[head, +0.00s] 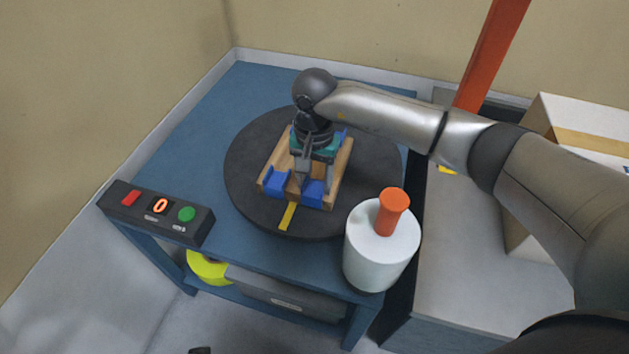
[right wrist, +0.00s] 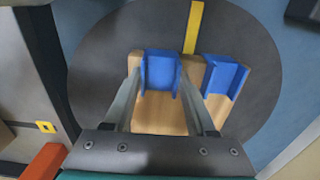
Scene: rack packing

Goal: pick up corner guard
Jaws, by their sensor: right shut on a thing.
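Blue corner guards sit on a light wooden load on the dark round turntable (head: 245,185). In the head view, one guard (head: 276,182) is at the front left corner and another (head: 313,194) at the front right. My right gripper (head: 302,186) points down over the front right one. In the right wrist view, my right gripper's fingers (right wrist: 157,85) are on both sides of that blue guard (right wrist: 160,68), shut on it. It still appears seated at the load's corner. The other front guard (right wrist: 225,76) stands apart. My gripper hides much of the load. My left gripper is not in view.
A white cylinder with an orange knob (head: 393,212) stands at the table's front right corner. A button box (head: 157,212) is at the left edge. An orange post (head: 491,55) and a carton (head: 580,115) are at the right. The blue table (head: 195,140) is clear at the back left.

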